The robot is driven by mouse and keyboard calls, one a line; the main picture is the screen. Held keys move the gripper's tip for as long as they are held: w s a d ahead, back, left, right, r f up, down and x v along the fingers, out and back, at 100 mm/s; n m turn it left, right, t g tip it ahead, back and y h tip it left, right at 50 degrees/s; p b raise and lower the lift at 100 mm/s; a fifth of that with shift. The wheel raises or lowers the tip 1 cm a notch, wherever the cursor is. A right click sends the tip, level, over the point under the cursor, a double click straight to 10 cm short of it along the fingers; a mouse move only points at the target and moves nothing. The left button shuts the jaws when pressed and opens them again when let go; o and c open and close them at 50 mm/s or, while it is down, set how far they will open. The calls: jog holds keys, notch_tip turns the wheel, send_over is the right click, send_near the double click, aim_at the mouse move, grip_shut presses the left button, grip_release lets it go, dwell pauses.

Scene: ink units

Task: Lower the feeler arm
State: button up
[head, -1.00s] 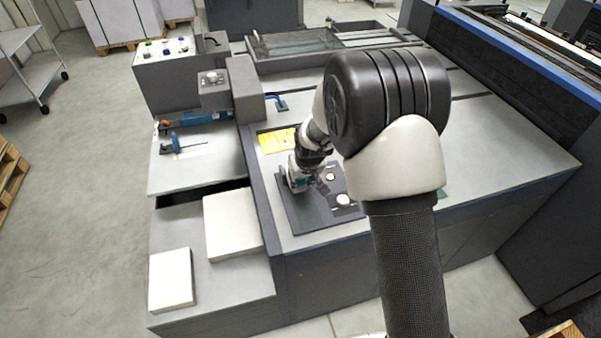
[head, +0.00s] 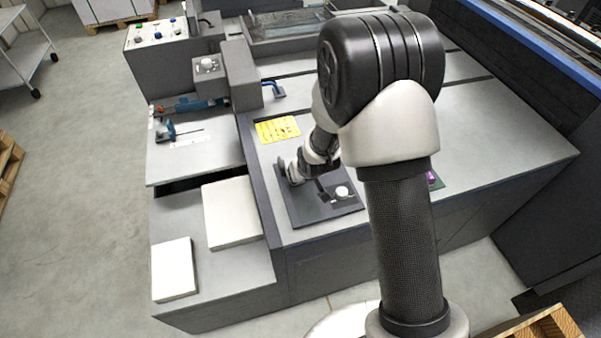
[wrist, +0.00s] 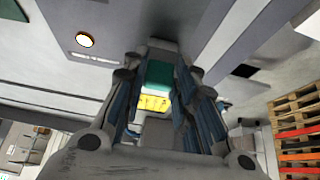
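My gripper (head: 290,172) is low over the dark plate (head: 296,207) on the machine top, left of a white round knob (head: 342,191). A small dark bar (head: 322,188) is beside that knob; I cannot tell for certain whether it is the feeler arm. In the wrist view my gripper's fingers (wrist: 160,90) are apart. A teal block (wrist: 160,73) shows between them, with a yellow patch below it in the picture; contact with the fingers is not clear. My arm hides part of the plate.
A yellow label (head: 278,129) lies behind the plate. A blue lever (head: 272,88) and a grey box (head: 240,75) stand farther back. A blue fixture with a thin rod (head: 182,132) is on the left shelf. White stacks (head: 231,211) lie at front left.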

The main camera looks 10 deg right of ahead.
jog(key=o, duration=0.4)
jog(key=shift+s+d+f, duration=0.2)
jog(key=shift+s+f, duration=0.1)
jog(key=shift+s, duration=0.1)
jog(key=shift+o, duration=0.4)
jog(key=shift+w+a, duration=0.1)
jog(key=shift+r, duration=0.1)
jog(key=v, duration=0.7)
jog(key=shift+r, duration=0.2)
